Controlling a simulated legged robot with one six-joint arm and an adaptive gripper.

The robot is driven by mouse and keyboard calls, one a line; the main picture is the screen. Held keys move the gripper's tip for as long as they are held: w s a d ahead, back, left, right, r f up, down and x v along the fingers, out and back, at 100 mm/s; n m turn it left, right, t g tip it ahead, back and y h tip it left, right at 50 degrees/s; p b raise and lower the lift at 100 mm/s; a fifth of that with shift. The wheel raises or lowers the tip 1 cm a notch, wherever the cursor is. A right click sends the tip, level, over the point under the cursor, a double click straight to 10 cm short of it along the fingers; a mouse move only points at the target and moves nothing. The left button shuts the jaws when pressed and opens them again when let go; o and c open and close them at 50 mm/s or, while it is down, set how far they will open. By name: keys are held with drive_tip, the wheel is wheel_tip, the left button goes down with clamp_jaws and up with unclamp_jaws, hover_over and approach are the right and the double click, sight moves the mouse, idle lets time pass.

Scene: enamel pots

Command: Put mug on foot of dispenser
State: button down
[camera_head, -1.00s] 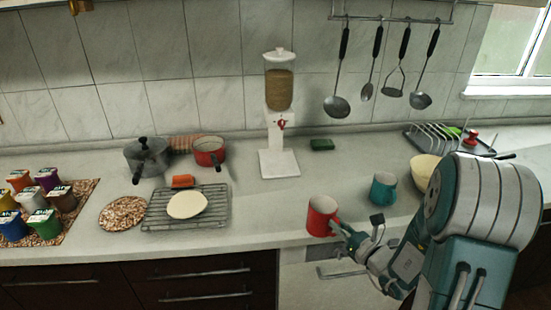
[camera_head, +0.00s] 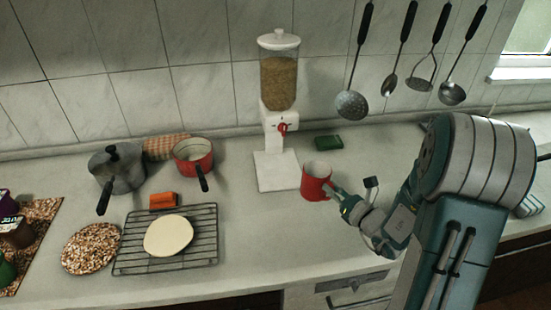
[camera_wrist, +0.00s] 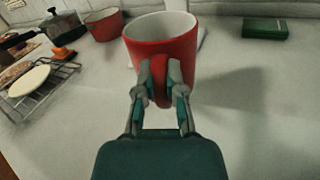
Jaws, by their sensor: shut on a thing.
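A red mug (camera_head: 316,181) with a white inside is upright, just right of the dispenser's foot in the head view. It also shows in the wrist view (camera_wrist: 160,52). My gripper (camera_head: 340,199) is shut on the mug's handle, with both fingers (camera_wrist: 161,92) on either side of it in the wrist view. The dispenser (camera_head: 279,80) has a clear, grain-filled hopper, a red knob and a white foot (camera_head: 276,172). The foot's top is bare. I cannot tell whether the mug touches the counter.
A green block (camera_head: 328,142) lies behind the mug. A red saucepan (camera_head: 193,157), a grey pot (camera_head: 117,172), an orange sponge (camera_head: 163,201) and a wire rack (camera_head: 202,247) with a pale disc (camera_head: 168,236) are left of the dispenser. Utensils hang on the wall. The front counter is clear.

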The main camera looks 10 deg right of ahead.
drive_tip(key=shift+w, duration=0.15)
drive_tip(key=shift+a+n, duration=0.2)
drive_tip(key=shift+n, duration=0.1)
drive_tip(key=shift+f+x, duration=0.55)
drive_tip(key=shift+x, duration=2.4)
drive_tip(key=shift+f+x, duration=0.55)
drive_tip(key=shift+x, duration=2.4)
drive_tip(key=shift+f+x, duration=0.6)
drive_tip(key=shift+x, duration=2.3)
drive_tip(key=shift+d+f, duration=0.1)
drive_tip(key=c, duration=0.7)
unclamp_jaws()
drive_tip(key=shift+c, duration=0.2)
